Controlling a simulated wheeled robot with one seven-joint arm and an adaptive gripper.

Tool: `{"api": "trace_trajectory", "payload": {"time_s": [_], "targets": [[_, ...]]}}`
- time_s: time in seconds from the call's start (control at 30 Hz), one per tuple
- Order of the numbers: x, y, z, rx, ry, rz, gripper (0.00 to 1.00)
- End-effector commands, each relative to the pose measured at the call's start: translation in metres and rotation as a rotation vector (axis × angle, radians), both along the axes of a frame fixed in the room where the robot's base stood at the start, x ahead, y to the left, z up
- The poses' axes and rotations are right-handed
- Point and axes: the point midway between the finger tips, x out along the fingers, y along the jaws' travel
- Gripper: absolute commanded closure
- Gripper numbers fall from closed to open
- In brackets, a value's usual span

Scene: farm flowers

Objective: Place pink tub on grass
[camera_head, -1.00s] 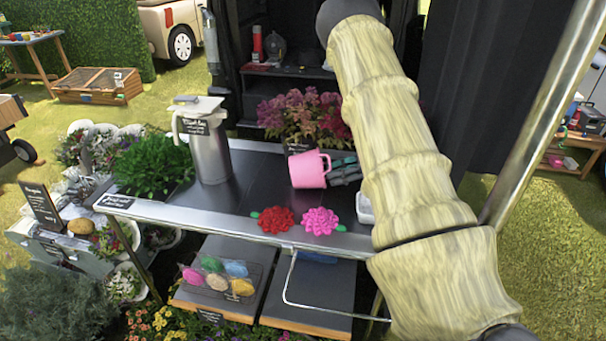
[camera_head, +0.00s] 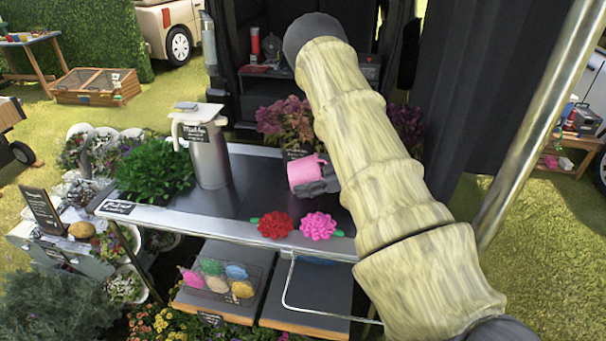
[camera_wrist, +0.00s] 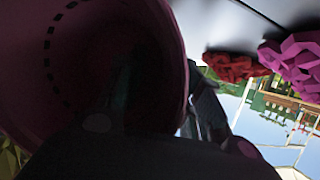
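The pink tub (camera_head: 306,175) is over the dark top of the metal-edged table, tilted, with its lower end toward the left. My gripper (camera_head: 322,182) is at the tub's right side and appears shut on its wall; the fingertips are partly hidden. In the wrist view the tub's dark open inside (camera_wrist: 110,60) fills the left, with a gripper finger (camera_wrist: 205,115) beside its rim. I cannot tell whether the tub touches the table. The grass (camera_head: 525,235) shows right of the table, beyond a metal post.
On the table (camera_head: 245,195) are a metal jug (camera_head: 208,155), a green plant (camera_head: 152,168), and red (camera_head: 274,225) and pink (camera_head: 318,226) flowers at the front edge. Purple flowers (camera_head: 283,115) stand behind the tub. The metal post (camera_head: 520,130) rises at right.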

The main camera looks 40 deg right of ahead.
Motion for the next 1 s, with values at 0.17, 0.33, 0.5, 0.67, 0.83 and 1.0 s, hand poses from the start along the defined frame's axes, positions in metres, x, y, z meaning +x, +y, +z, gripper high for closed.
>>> {"api": "trace_trajectory", "payload": {"time_s": [0.17,0.33,0.5,0.67,0.83,1.0], "targets": [[0.002,0.001,-0.001,0.000,0.000,0.000,0.65],[0.001,0.001,-0.001,0.000,0.000,0.000,0.87],[0.001,0.001,-0.001,0.000,0.000,-0.001,1.00],[0.001,0.000,-0.001,0.000,0.000,-0.001,1.00],[0.001,0.000,0.000,0.000,0.000,-0.001,1.00],[0.002,0.000,0.010,-0.001,-0.003,-0.001,1.00]]}}
